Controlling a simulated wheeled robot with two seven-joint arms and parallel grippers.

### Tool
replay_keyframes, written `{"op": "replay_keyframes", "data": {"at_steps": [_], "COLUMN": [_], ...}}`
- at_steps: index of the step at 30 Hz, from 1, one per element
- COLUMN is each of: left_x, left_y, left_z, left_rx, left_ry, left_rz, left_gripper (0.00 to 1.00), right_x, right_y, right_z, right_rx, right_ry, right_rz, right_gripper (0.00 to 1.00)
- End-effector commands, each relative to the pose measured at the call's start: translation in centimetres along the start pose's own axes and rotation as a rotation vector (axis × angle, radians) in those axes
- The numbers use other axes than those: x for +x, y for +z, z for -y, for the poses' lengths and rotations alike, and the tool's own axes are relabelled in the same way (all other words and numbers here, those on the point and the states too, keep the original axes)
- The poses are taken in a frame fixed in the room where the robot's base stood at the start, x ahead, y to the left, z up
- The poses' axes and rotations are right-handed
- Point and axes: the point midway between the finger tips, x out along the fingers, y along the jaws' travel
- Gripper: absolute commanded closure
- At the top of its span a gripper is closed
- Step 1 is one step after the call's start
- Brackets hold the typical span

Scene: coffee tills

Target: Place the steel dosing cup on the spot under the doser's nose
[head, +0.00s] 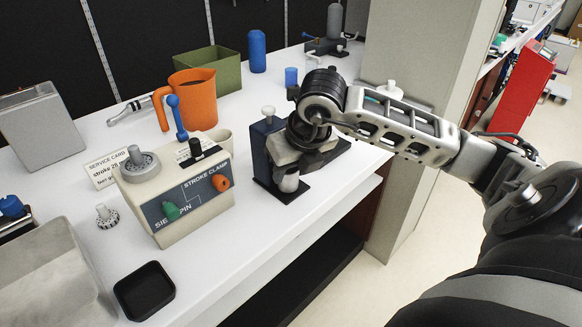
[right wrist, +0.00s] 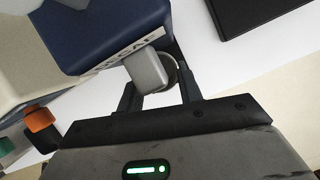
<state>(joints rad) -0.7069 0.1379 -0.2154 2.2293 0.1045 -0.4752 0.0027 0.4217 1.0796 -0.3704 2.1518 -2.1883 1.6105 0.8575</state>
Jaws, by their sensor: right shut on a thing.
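The steel dosing cup (head: 288,182) is at the doser's front, low over the base plate. In the right wrist view the cup (right wrist: 172,74) is mostly hidden behind the nose. My right gripper (right wrist: 160,95) is shut on the cup. Whether the cup touches the plate is unclear.
A beige machine (head: 190,205) with green and orange knobs stands left of the doser. An orange jug (head: 192,98), a green bin (head: 213,70) and a blue bottle (head: 257,50) stand behind. A black tray (head: 145,291) lies at the front. The counter's front edge is close.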

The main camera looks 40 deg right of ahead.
Motion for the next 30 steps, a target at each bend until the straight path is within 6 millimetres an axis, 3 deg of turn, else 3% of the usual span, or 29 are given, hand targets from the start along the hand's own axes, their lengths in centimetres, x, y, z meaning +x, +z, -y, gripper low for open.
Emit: {"op": "replay_keyframes", "data": {"at_steps": [2,3,5,6,18,30], "left_x": [0.2,0.2,0.2,0.2,-0.1,-0.3], "left_y": [0.4,0.4,0.2,0.2,-0.3,-0.4], "left_z": [0.1,0.1,0.1,0.1,-0.1,-0.1], "left_rx": [0.001,0.002,0.002,0.002,0.000,-0.004], "left_ry": [-0.001,-0.001,-0.001,-0.001,0.001,0.001], "left_rz": [-0.001,-0.001,-0.001,-0.001,-0.004,0.007], "left_gripper": [0.64,0.64,0.64,0.64,0.64,0.64], "right_x": [0.4,0.4,0.2,0.2,-0.8,-9.1], "right_y": [-0.2,-0.2,-0.1,-0.1,0.1,0.2], "right_z": [0.0,0.0,0.0,0.0,0.0,0.0], "right_rx": [0.000,0.000,0.000,0.000,0.000,-0.001], "right_ry": [0.000,0.000,0.000,0.000,0.000,-0.001], "right_rz": [0.001,0.000,0.000,0.000,0.003,0.006], "right_gripper": [0.86,0.62,0.45,0.43,0.43,0.43]}}
